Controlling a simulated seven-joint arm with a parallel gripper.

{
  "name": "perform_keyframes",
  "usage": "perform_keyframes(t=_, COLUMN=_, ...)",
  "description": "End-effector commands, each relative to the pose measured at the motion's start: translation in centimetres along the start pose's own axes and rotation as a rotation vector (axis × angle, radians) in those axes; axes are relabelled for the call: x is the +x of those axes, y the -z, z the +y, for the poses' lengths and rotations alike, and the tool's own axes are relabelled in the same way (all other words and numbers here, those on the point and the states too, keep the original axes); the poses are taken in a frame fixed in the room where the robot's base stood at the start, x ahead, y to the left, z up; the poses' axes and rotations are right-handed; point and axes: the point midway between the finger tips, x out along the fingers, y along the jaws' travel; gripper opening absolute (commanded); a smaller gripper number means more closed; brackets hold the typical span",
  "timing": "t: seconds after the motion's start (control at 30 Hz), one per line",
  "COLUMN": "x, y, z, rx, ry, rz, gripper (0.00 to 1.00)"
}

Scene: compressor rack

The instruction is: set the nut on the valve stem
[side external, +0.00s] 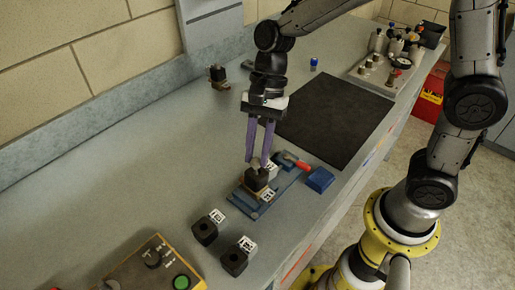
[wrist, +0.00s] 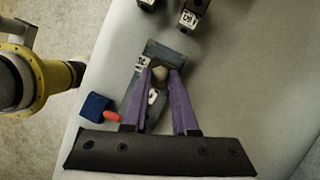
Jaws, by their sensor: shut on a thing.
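My gripper (side external: 256,162) points down with its two long purple fingers over a blue fixture (side external: 282,188). In the wrist view my gripper (wrist: 162,72) has its fingertips closed around a small brownish piece, the nut (wrist: 160,73). In the side view a dark block with a tan edge (side external: 256,180) sits on the fixture right below the fingertips. The valve stem cannot be made out; the fingers and the nut cover that spot. Whether the nut touches the stem cannot be told.
A red-handled part (side external: 297,162) and a blue block (side external: 321,180) lie beside the fixture. Two black tagged blocks (side external: 204,231) (side external: 234,262) stand nearer the front. A control box (side external: 158,265) is at the bottom. A dark mat (side external: 335,120) lies bare behind.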

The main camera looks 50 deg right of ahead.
Motion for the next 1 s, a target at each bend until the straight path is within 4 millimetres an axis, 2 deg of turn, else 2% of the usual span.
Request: perform_keyframes(t=1.0, x=1.3, y=0.5, z=0.0, rx=0.000, ry=0.000, rz=0.000, gripper=0.00)
